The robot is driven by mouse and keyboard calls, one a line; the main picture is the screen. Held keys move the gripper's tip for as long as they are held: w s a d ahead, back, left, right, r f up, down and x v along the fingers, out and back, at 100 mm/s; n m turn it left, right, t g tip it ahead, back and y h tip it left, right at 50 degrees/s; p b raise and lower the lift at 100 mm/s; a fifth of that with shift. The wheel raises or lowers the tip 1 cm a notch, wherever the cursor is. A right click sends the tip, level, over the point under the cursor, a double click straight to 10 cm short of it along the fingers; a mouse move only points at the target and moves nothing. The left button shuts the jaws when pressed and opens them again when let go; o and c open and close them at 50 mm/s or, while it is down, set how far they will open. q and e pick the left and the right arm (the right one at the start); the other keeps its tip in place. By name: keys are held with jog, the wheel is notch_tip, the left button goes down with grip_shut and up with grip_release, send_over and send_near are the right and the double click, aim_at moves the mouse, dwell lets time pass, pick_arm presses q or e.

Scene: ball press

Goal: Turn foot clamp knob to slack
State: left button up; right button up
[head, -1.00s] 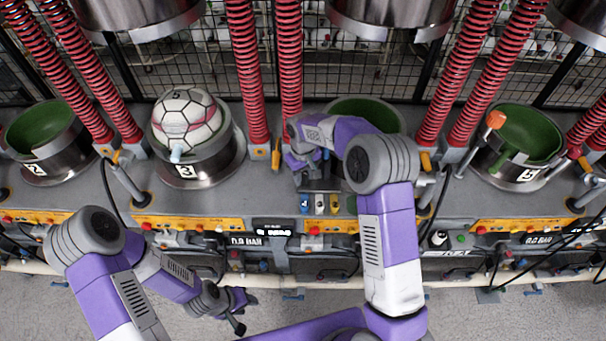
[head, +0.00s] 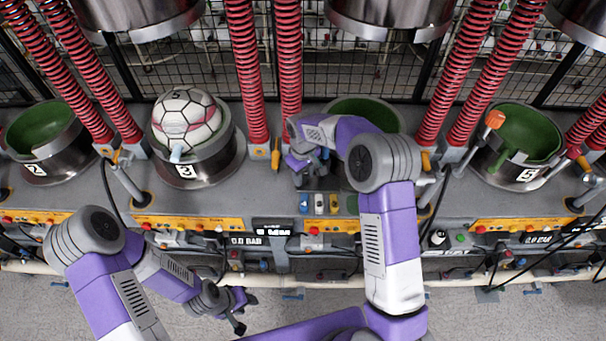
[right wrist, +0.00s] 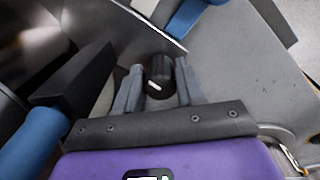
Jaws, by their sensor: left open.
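In the right wrist view a black round knob (right wrist: 158,72) with a short white pointer line sits between the two grey fingers of my right gripper (right wrist: 159,80). The fingers flank it closely on both sides, and the gripper appears shut on it. The pointer line is slightly slanted. In the head view my right gripper (head: 306,163) is low over the grey deck in front of the middle green cup, and it hides the knob there. My left gripper (head: 238,310) is open and empty, low in front of the machine, away from the knob.
Blue-handled parts (right wrist: 38,140) lie close to the right gripper's left side. Cups with green linings (head: 365,112) stand along the deck, one holding a white ball (head: 187,118). Red springs (head: 290,70) rise behind. Small coloured blocks (head: 320,204) sit in front of the gripper.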

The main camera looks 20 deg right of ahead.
jog(key=o, duration=0.3)
jog(key=shift+r, duration=0.1)
notch_tip(320, 180, up, 7)
jog(key=shift+r, duration=0.2)
dwell(0.4)
